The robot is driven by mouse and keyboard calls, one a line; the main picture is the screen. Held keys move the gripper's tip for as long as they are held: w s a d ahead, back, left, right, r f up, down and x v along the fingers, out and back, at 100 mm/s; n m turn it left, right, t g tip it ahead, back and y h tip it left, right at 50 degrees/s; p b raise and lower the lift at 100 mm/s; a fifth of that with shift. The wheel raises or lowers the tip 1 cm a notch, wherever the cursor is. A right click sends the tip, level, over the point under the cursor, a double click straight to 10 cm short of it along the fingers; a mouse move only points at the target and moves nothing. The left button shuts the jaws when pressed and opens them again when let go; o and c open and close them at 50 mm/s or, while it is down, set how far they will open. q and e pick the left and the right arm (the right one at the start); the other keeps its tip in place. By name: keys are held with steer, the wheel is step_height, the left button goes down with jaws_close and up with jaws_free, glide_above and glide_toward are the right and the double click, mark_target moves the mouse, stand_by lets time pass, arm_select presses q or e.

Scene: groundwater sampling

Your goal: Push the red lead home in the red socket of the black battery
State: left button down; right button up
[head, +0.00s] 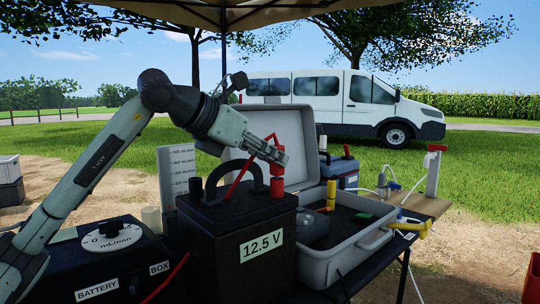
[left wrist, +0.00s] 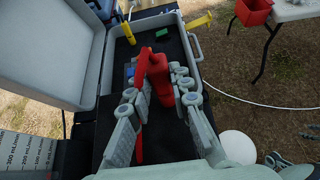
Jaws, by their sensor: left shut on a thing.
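The black battery (head: 235,240), with a carry handle and a "12.5 V" label, stands at the front centre of the head view. My left gripper (head: 277,155) is over its right rear part, shut on the plug of the red lead (head: 276,168). The red wire loops down to the left of the plug. The red socket (head: 277,188) is right below the plug on the battery top. Plug and socket look in line, but I cannot tell how deep the plug sits. In the left wrist view the red plug (left wrist: 158,75) is between the fingers; the socket is hidden.
An open grey case (head: 345,262) stands close right of the battery, its lid raised behind the gripper. Another battery (head: 340,172) is further back.

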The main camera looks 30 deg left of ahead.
arm_select(q)
steer(key=c, duration=1.3)
jaws_free()
steer(key=shift+s, duration=0.1)
steer(key=v, duration=1.1)
steer(key=shift+s+r, duration=0.2)
steer(key=shift+s, duration=0.15)
steer(key=shift+a, duration=0.1)
